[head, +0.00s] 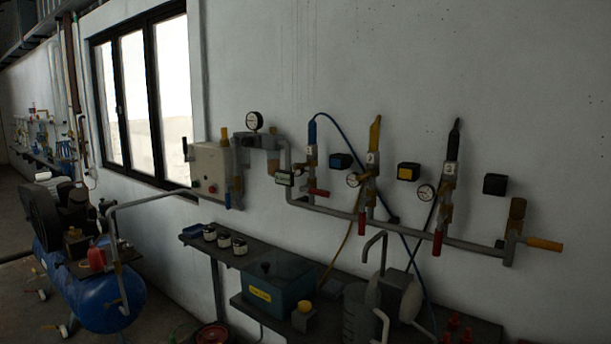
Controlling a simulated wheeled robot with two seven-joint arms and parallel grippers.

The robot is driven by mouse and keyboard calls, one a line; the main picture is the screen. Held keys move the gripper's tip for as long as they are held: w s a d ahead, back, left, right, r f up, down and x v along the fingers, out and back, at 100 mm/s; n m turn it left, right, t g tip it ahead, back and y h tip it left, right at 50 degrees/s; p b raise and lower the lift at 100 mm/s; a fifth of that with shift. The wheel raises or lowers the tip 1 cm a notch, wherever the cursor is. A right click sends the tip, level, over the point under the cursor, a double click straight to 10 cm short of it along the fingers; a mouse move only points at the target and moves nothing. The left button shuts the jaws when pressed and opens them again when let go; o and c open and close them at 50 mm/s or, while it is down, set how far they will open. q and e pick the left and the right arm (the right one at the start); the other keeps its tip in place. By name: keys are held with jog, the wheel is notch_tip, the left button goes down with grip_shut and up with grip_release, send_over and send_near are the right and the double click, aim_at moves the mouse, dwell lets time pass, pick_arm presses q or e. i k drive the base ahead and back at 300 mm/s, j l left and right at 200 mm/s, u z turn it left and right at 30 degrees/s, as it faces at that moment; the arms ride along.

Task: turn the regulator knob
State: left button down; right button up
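A grey pipe manifold (335,212) runs along the wall and slopes down to the right. At its left end is a grey regulator-like body (268,142) with a round gauge (254,121) above it. I cannot tell which part is the regulator knob. Small gauges sit at drop 2 (353,180) and drop 3 (425,192). Neither of my grippers is in view.
A grey control box (210,168) is on the wall at left. A blue compressor tank (105,300) stands at lower left. Loose hoses hang below the pipe.

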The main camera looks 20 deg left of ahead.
aim_at(246, 143)
jog(key=i+j, duration=1.15)
jog(key=j, duration=0.25)
jog(key=i+j, duration=0.6)
jog(key=j, duration=0.1)
